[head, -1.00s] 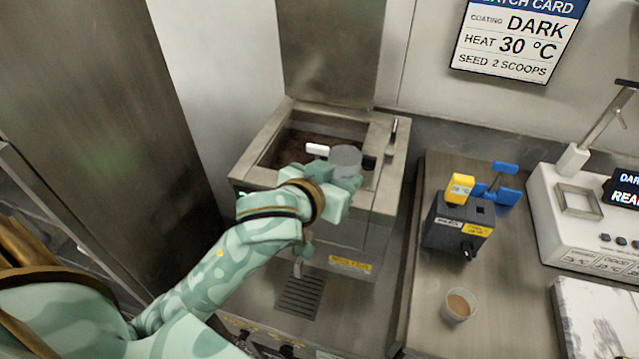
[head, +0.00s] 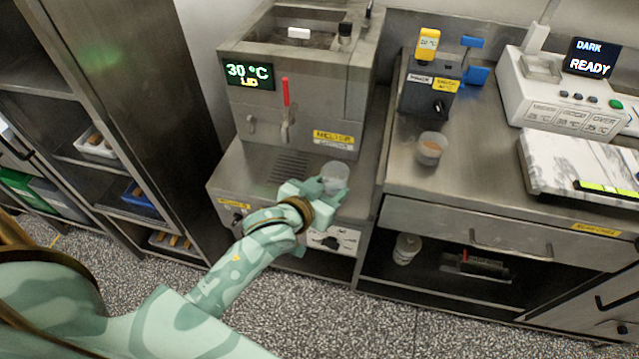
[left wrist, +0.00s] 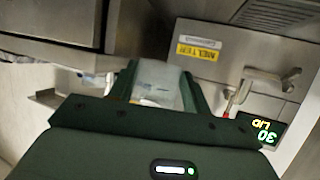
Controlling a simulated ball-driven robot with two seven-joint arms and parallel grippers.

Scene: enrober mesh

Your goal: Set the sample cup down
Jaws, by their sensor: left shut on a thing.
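My left gripper (head: 322,187) is shut on a clear sample cup (head: 336,176), in front of the melter (head: 300,95) and above its lower steel shelf. In the left wrist view the cup (left wrist: 158,82) sits between the two green fingers and looks clear with some whitish marks. I cannot tell whether its base touches the shelf. A second clear cup with brown contents (head: 431,149) stands on the steel counter to the right. My right gripper is not in view.
The melter's red-handled tap (head: 287,108) and drip grate (head: 289,166) are just behind the gripper. A dark box with yellow and blue tabs (head: 430,90), a white tester (head: 560,90) reading READY and a marble slab (head: 580,165) stand on the counter (head: 470,165).

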